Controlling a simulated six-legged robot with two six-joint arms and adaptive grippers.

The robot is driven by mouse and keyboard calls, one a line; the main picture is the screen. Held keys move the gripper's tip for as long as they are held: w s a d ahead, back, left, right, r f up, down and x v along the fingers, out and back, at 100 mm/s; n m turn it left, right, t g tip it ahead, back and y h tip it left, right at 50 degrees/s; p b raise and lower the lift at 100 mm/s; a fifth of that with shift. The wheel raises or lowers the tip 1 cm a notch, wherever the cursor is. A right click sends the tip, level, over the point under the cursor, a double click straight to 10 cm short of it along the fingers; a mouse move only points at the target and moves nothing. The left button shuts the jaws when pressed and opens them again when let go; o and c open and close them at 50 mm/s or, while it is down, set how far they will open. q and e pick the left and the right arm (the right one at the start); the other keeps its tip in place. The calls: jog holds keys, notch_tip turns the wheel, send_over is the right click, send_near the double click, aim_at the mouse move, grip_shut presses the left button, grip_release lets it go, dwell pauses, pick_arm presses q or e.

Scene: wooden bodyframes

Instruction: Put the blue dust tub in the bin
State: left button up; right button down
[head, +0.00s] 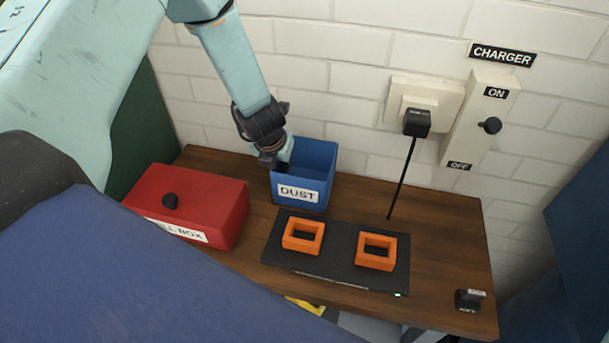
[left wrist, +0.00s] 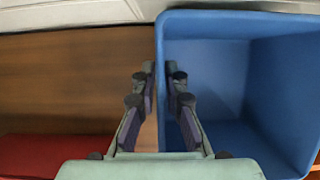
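The blue dust tub (head: 316,170), with a white DUST label, stands upright on the wooden bench near the wall. It is open at the top and also fills the right of the left wrist view (left wrist: 215,75). My left gripper (head: 283,160) reaches down to the tub's left side. In the left wrist view its fingers (left wrist: 162,90) have closed in around the tub's left wall, one outside and one inside, and appear shut on it. My right gripper is not in view. I cannot make out a bin.
A red box (head: 190,200) with a black knob stands left of the tub. A black charging pad (head: 336,262) with two orange square frames (head: 303,236) lies in front. A charger plug (head: 416,122) and its cable are behind. The bench's right part is mostly clear.

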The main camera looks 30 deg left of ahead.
pick_arm(q)
jog(key=shift+c, duration=0.6)
jog(key=shift+w, duration=0.1)
grip_shut()
